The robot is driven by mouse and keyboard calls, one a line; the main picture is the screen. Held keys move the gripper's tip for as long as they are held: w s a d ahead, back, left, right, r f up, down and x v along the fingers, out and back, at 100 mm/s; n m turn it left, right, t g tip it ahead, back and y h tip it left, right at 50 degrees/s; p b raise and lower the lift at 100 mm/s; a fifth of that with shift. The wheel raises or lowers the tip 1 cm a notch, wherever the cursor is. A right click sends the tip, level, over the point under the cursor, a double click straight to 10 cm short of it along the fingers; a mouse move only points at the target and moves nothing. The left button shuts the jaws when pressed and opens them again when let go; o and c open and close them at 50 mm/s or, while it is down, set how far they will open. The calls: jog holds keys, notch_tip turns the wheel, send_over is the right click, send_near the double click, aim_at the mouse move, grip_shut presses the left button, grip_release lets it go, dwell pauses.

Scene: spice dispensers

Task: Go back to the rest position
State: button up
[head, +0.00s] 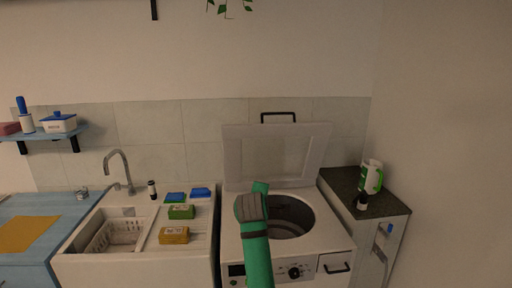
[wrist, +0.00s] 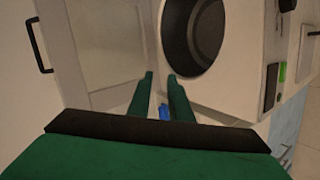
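My gripper (wrist: 161,78) shows in the wrist view as two dark green fingers with a clear gap between them. It is open, with nothing held between the fingertips. A small blue patch shows in the gap, and I cannot tell exactly what it is. In the head view my green arm rises in front of the top-loading washing machine (head: 325,236), partly covering its open drum (head: 291,214). The fingers are hidden there. The machine's lid (head: 290,153) stands raised behind. In the wrist view the drum (wrist: 194,38) is beyond the fingertips and the lid (wrist: 105,35) is at left.
A dark-topped cabinet (head: 382,204) with a green-and-white mug (head: 371,178) and a dark jar (head: 362,201) is at right. A wall shelf (head: 45,135) is far left.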

jog(key=s+a+f+m+y, duration=0.1)
jog(key=s+f+m, duration=0.1)
jog(key=s+f, duration=0.5)
jog(key=s+a+f+m, duration=0.1)
jog(key=s+a+f, duration=0.15)
jog(key=f, duration=0.95)
jog(key=s+a+f+m+y, duration=0.1)
jog(key=s+f+m, duration=0.1)
jog(key=s+f, duration=0.55)
jog(key=s+f+m+t, duration=0.1)
jog(key=s+f+m, duration=0.1)
jog(key=s+f, duration=0.65)
jog(key=s+d+r+m+t, duration=0.2)
jog(key=s+m, duration=0.4)
jog(key=s, duration=2.6)
jog(key=s+r+m, duration=0.1)
jog(key=s+r, duration=0.5)
jog(key=s, duration=0.3)
jog(key=shift+d+r+m+h, duration=0.3)
jog(key=shift+d+r+m, duration=0.05)
jog(key=shift+r+m, duration=0.05)
jog(key=shift+s, duration=0.15)
